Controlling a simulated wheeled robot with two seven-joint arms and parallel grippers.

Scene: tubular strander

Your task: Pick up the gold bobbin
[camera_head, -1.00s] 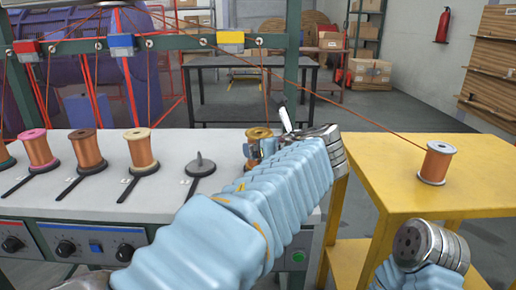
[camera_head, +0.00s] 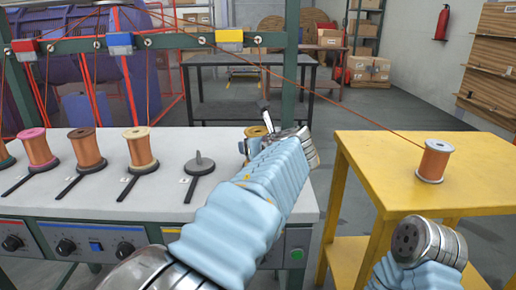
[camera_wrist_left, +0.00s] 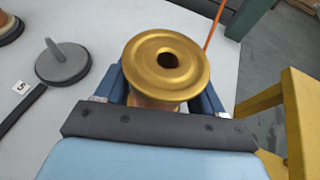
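The gold bobbin (camera_wrist_left: 166,66) stands upright in the left wrist view, with its round top flange and centre hole facing the camera. In the head view only its top (camera_head: 256,131) shows; my left gripper hides the rest. My left gripper (camera_wrist_left: 168,92) has its blue fingers on either side of the bobbin, apart from each other. The flange hides whether they touch its core. In the head view my left gripper (camera_head: 256,146) is at the bench's right end. My right arm shows at the lower right, but its fingers are not in view.
An empty grey spindle (camera_head: 199,165) stands left of the gold bobbin. Several copper bobbins stand in a row further left on the white bench (camera_head: 235,200). A copper bobbin (camera_head: 435,161) stands on the yellow table (camera_head: 400,170), with a wire running to the frame.

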